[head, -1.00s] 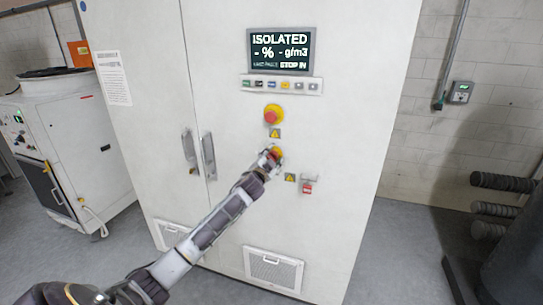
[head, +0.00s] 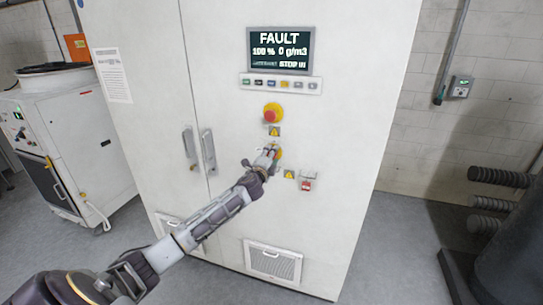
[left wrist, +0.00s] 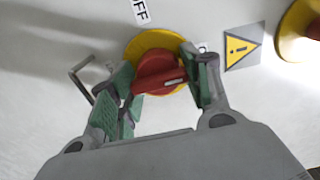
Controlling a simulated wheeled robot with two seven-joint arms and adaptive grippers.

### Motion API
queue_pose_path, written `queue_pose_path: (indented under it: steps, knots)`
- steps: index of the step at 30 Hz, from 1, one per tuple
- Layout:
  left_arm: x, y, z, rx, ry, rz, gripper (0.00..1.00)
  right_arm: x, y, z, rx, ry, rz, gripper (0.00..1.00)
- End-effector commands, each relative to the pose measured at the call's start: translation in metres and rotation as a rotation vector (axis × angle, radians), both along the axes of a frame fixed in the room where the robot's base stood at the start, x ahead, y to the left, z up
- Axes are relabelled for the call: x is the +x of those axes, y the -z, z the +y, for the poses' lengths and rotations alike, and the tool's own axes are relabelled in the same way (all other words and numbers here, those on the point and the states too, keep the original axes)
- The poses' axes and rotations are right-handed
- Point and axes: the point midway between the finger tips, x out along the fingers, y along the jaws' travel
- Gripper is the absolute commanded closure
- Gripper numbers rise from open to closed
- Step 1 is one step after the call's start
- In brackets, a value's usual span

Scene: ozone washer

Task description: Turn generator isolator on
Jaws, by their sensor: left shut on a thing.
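The generator isolator (head: 279,154) is a red rotary handle on a yellow disc, on the front of the white cabinet (head: 340,130). In the left wrist view the red handle (left wrist: 160,73) lies between the green-padded fingers of my left gripper (left wrist: 158,80), which is shut on it. In the head view my left gripper (head: 268,157) covers most of the isolator. An OFF label (left wrist: 139,10) shows beside the disc. The cabinet display (head: 280,51) reads FAULT, 100 % and 0 g/m3, with STOP IN below. My right gripper is not in view.
A red and yellow emergency stop (head: 273,113) sits above the isolator. A small red lock-like switch (head: 307,184) is lower right. A button row (head: 280,84) is under the display. Door handles (head: 208,150) stand to the left.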

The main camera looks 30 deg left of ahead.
Motion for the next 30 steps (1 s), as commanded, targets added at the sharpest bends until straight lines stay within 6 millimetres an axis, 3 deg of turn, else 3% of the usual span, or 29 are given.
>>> queue_pose_path:
  steps: [14, 15, 18, 30]
  knots:
    - [0.0, 0.0012, -0.0007, 0.021, 0.001, 0.006, 0.76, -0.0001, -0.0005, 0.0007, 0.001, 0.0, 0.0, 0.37]
    - [0.0, 0.0013, -0.0007, 0.021, 0.001, 0.006, 0.49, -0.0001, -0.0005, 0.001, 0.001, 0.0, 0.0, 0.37]
    - [-0.0001, 0.0012, -0.0006, 0.02, 0.001, 0.006, 0.38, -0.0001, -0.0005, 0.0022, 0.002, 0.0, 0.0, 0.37]
    - [-0.0008, 0.0007, -0.0005, 0.018, 0.0, 0.004, 0.38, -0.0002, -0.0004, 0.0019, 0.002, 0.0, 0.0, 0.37]
